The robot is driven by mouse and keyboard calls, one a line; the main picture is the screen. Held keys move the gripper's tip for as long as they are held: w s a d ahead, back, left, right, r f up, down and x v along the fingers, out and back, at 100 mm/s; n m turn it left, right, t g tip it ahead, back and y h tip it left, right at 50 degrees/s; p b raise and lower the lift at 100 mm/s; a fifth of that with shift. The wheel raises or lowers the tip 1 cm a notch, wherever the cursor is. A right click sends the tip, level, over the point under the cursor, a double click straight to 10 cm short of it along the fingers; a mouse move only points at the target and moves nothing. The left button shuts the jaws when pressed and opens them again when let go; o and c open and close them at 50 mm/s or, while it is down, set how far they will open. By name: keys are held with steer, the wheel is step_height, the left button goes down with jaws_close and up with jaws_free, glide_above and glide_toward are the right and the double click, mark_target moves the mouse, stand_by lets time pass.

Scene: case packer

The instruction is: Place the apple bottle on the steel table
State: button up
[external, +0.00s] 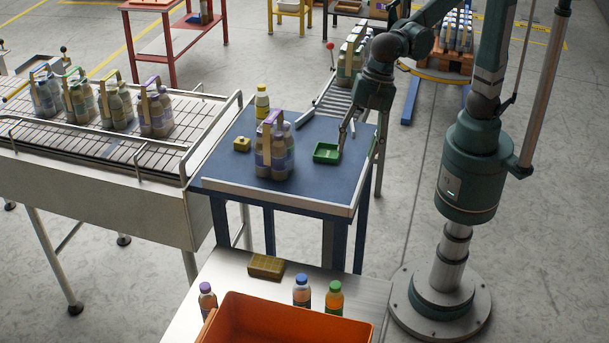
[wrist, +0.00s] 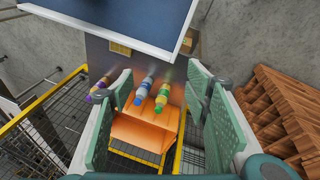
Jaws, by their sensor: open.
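The steel table (external: 226,272) stands at the front, with purple-capped (external: 207,300), blue-capped (external: 302,290) and green-capped (external: 334,299) bottles upright behind an orange crate. These caps also show in the wrist view, including the green-capped bottle (wrist: 161,98). A yellow-capped bottle (external: 262,102) stands on the blue table (external: 225,170). Labels are too small to read, so I cannot tell which is the apple bottle. My gripper (external: 343,141) is open and empty, above the blue table's right side near the green tray. Its spread fingers frame the wrist view (wrist: 160,80).
The orange crate (external: 285,322) and a brown box (external: 266,266) occupy the steel table. A conveyor (external: 110,140) with carrier packs is at left.

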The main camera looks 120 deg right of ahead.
steer(key=s+d+f+m+t, duration=0.1)
steer(key=s+d+f+m, duration=0.2)
steer(key=s, duration=1)
steer(key=s+d+f+m+t, duration=0.2)
steer(key=s+d+m, duration=0.7)
steer(key=s, duration=0.5)
steer(key=shift+s+d+f+t+h, duration=0.25)
steer(key=shift+d+f+h, duration=0.2)
steer(key=shift+d, duration=0.75)
